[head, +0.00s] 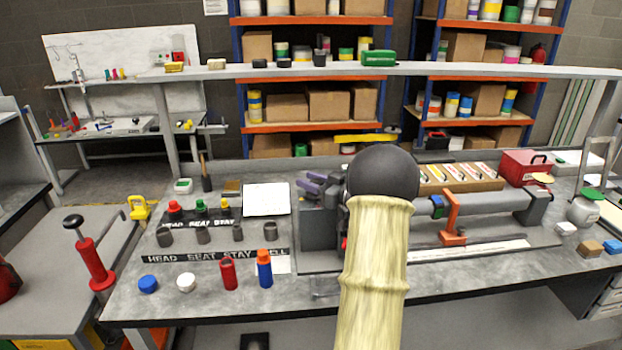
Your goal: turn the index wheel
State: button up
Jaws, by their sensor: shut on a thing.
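I cannot make out the index wheel for certain. A bench fixture holds a long grey tube (482,206) lying level, with an orange clamp (452,222) around it. At the fixture's left end is a dark grey block (318,226), with purple-grey lobes (313,184) showing above it. These may be part of the wheel. My own arm, in a pale ribbed sleeve with a dark rounded end, rises in front and covers the middle of the fixture. My gripper is hidden behind it, so I cannot see its fingers or what they touch.
Left of the fixture, a red bottle (228,272) and a blue-and-orange bottle (265,268) stand near the bench (150,311) edge. Labelled strips with dark cups lie behind them. A red toolbox (525,164) stands at the back right. A shelf (430,69) crosses above the bench.

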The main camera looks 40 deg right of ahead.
jog(key=o, duration=0.9)
jog(key=shift+o, duration=0.2)
notch_tip(320, 180, up, 10)
